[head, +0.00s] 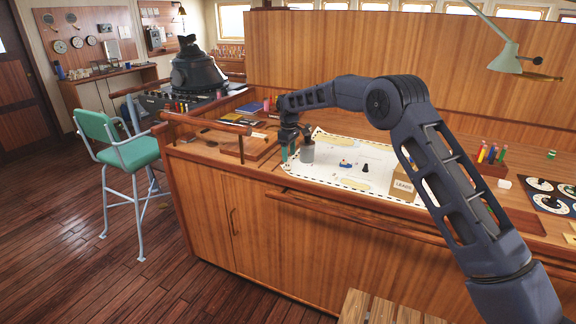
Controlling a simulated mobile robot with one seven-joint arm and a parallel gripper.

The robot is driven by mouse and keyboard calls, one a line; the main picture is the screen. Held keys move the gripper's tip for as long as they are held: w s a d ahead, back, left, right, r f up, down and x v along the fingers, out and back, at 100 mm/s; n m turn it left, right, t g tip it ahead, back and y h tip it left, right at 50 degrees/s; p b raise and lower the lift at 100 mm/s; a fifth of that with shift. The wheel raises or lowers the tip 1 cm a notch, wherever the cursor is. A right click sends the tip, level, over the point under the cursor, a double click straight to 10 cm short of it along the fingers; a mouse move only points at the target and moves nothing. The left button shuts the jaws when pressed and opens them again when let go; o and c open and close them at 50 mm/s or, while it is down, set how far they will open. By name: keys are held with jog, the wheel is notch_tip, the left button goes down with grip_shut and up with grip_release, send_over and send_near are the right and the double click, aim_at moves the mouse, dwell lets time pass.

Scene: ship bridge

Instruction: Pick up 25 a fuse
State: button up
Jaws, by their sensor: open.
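My gripper (291,137) hangs at the end of my arm over the left part of the chart on the wooden chart table. It is small in the picture, and its jaws are open. A thin teal upright thing (284,153) shows right below the gripper's left side; I cannot tell whether they touch. A grey cylinder with a darker top (307,153) stands just to the right. No thing in view can be made out as a 25 A fuse; labels are too small to read.
The chart (335,178) carries a small blue boat-like thing (346,164), a dark piece (365,169) and a "LEADS" box (403,190). A wooden rail (340,213) runs along the table's front. A green chair (118,150) stands left on open floor. A lamp (508,60) overhangs at right.

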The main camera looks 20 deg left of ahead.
aim_at(288, 164)
notch_tip(288, 164, down, 5)
jog(key=shift+s, duration=0.15)
jog(key=c, duration=1.1)
